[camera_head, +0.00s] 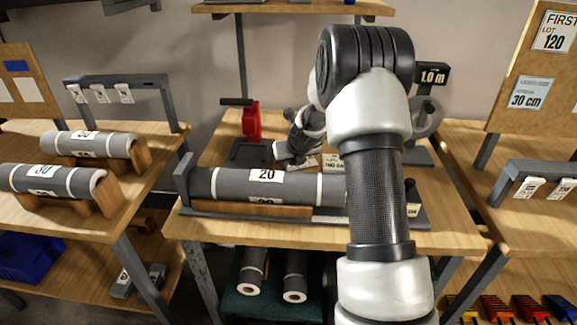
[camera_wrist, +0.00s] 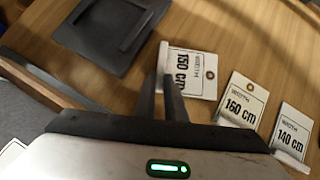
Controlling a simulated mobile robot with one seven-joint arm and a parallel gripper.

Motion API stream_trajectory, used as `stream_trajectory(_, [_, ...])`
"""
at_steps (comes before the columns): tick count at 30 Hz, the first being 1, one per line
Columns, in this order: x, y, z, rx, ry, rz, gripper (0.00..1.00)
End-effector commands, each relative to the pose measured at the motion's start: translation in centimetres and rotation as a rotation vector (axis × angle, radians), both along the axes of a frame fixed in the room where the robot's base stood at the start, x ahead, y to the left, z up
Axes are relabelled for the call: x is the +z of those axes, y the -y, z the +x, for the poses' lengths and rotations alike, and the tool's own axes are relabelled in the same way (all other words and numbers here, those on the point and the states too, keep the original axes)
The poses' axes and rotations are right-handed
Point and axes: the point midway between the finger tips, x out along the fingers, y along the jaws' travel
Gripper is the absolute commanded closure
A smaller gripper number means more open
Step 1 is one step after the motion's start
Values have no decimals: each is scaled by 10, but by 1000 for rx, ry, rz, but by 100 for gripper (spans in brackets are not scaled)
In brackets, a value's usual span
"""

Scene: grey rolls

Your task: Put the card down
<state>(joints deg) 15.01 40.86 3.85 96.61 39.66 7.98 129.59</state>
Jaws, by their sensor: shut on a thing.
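A dark square tray (camera_wrist: 92,38) lies left of the card in the wrist view. A red device (camera_head: 251,122) stands behind my gripper in the head view. A gauge signed 1.0 m (camera_head: 432,76) is at right. Side tables hold grey rolls (camera_head: 50,180) and hanging tags (camera_head: 530,187).

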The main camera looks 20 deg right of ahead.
Motion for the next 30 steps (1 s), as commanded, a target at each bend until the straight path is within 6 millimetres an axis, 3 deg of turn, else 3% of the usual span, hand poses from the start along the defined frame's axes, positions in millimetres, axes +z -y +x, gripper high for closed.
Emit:
stream_trajectory(12, [-10, 0, 0, 0, 1, 0, 100])
stream_trajectory(13, [-8, 0, 0, 0, 1, 0, 85])
stream_trajectory(16, [-8, 0, 0, 0, 1, 0, 71])
stream_trajectory(24, [-7, 0, 0, 0, 1, 0, 71])
stream_trajectory(30, [13, 0, -10, -1, 3, 0, 71])
